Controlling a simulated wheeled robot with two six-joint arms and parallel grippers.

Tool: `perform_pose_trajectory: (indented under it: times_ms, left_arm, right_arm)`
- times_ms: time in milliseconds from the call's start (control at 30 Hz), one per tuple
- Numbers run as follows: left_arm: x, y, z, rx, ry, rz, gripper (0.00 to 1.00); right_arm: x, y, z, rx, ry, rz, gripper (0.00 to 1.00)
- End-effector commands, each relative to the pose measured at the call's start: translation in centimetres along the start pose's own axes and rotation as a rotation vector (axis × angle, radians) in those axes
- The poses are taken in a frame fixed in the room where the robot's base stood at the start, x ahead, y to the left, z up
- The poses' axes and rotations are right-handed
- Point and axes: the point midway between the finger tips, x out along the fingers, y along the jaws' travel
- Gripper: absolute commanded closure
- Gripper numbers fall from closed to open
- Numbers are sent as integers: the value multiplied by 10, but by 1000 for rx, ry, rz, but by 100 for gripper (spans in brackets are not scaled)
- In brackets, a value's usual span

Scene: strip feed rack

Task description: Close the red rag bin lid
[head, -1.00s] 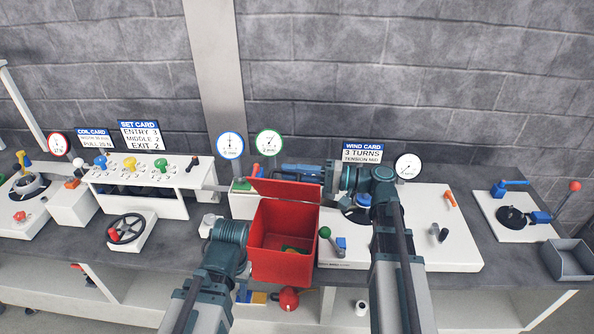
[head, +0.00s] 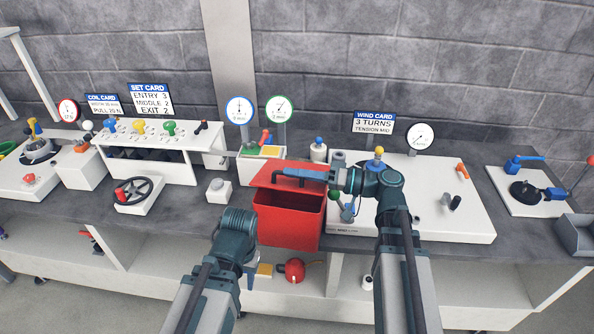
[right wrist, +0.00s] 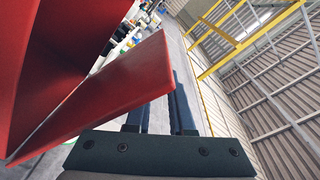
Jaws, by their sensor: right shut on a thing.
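The red rag bin (head: 288,228) stands at the front edge of the bench in the head view, its opening partly uncovered. Its red lid (head: 268,179) is hinged at the back and leans forward over the opening, partly lowered. My right gripper (head: 290,174) lies across the lid from the right and is shut on it. In the right wrist view, the lid (right wrist: 125,85) rises as a slanted red plate beside the dark fingers (right wrist: 160,112).
A white winding plate (head: 440,215) sits right of the bin. A white panel with colored knobs (head: 150,140) and a black handwheel (head: 133,192) are to the left. A red round object (head: 294,270) is below the bench top. Bench left of the bin has some free room.

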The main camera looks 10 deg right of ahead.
Motion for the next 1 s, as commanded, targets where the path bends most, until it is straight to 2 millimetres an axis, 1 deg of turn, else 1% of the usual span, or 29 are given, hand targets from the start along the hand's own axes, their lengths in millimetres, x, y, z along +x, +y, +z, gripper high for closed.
perform_pose_trajectory:
  times_ms: [33,200,700,733,833,867,1000]
  left_arm:
    - [5,0,0,0,0,0,60]
    - [9,1,0,0,0,0,60]
    - [9,1,0,0,0,0,60]
    - [9,1,0,0,0,0,60]
    - [9,1,0,0,0,0,60]
    - [9,1,0,0,0,0,60]
    - [9,1,0,0,0,0,60]
  right_arm:
    - [0,3,4,2,-2,0,100]
    - [0,6,7,4,-2,0,100]
    - [0,7,7,5,-2,1,100]
    - [0,7,7,5,-2,1,77]
    - [0,7,7,5,-1,1,59]
    - [0,7,7,5,-1,1,55]
    - [0,7,7,5,-1,0,55]
